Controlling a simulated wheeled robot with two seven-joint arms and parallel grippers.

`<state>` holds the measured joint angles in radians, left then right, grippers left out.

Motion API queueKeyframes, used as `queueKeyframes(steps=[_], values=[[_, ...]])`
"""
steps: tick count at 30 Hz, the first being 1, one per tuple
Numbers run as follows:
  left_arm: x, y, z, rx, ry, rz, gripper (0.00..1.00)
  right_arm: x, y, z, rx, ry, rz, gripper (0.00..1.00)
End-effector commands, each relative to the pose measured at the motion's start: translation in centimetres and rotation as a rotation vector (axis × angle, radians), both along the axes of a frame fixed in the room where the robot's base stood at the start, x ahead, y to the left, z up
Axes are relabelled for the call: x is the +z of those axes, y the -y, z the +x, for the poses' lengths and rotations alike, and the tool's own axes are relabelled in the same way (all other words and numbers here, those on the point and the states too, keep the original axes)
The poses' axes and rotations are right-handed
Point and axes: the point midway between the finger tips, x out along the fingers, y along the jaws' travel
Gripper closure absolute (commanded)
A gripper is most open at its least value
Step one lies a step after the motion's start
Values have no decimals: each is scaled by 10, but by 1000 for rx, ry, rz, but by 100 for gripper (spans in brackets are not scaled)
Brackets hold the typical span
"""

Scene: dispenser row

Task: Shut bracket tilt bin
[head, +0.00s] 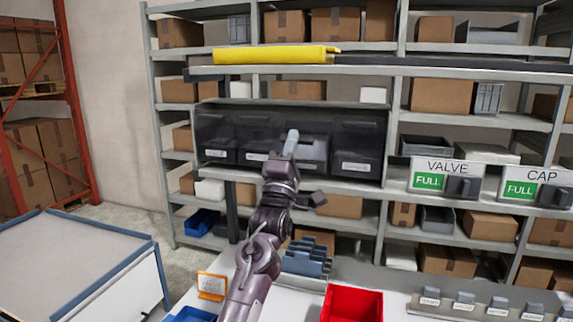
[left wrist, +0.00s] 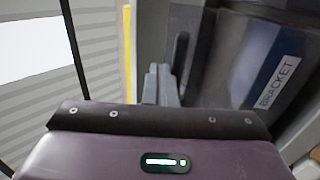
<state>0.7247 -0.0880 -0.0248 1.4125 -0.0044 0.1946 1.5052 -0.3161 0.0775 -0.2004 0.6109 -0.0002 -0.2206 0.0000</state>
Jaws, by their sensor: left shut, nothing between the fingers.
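A row of dark, see-through tilt bins (head: 357,145) sits on the shelf in the head view. My left gripper (head: 291,137) is shut and empty, raised in front of the middle of this row. Just right of it, one bin front (head: 312,153) looks paler and seems tipped outward; its label is too small to read. In the left wrist view the bracket bin (left wrist: 237,60) is close on the right, with a white BRACKET label and a bluish sheen. The closed fingers (left wrist: 153,84) are beside its dark front; I cannot tell whether they touch it.
A yellow object (head: 275,55) lies on the rail above. VALVE (head: 446,178) and CAP (head: 536,188) dispenser signs, both reading FULL, are at right. A red bin (head: 351,304) and blue-grey holders (head: 306,260) stand on the bench below. A grey-topped table (head: 65,265) is at left.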

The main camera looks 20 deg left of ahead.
Motion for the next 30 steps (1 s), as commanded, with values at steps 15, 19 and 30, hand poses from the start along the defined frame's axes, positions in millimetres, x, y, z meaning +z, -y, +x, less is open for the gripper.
queueKeyframes(steps=[15, 19, 30], values=[[24, 1, 41, 0, -19, -1, 100, -12, 2, 19, 0, 28, -1, 35], [26, 1, 45, 0, -20, -1, 100, -13, 2, 14, 0, 20, -2, 35], [28, 1, 48, 1, -20, 1, 100, -13, 2, 16, 0, 22, -1, 35]])
